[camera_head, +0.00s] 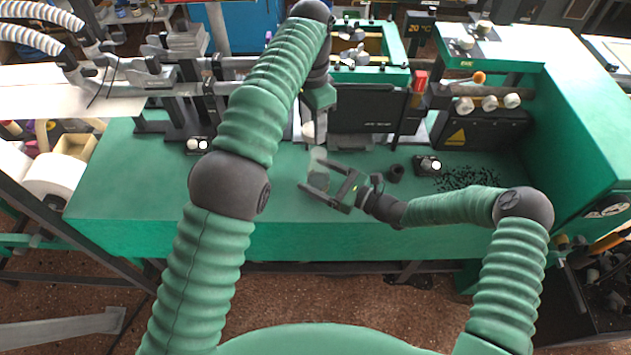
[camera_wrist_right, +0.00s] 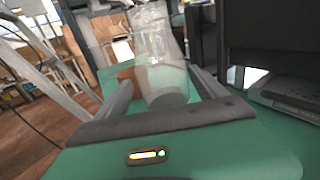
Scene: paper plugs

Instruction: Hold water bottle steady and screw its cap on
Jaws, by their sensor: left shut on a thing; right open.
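The clear, see-through water bottle (camera_head: 318,168) stands on the green bench near its front middle. In the right wrist view the bottle (camera_wrist_right: 162,72) stands between my right gripper's two fingers. My right gripper (camera_head: 321,178) is open, with one finger on each side of the bottle; I cannot tell whether they touch it. My left gripper (camera_head: 320,128) comes down from above, just over the bottle's top. It is shut on the cap, which is mostly hidden by the fingers, and I cannot tell whether the cap touches the bottle's neck.
A dark machine block (camera_head: 365,108) stands right behind the bottle. To the right are a small black ring (camera_head: 396,172), a black box with a white knob (camera_head: 428,165) and scattered black bits (camera_head: 468,178). The bench's left part (camera_head: 130,190) is clear.

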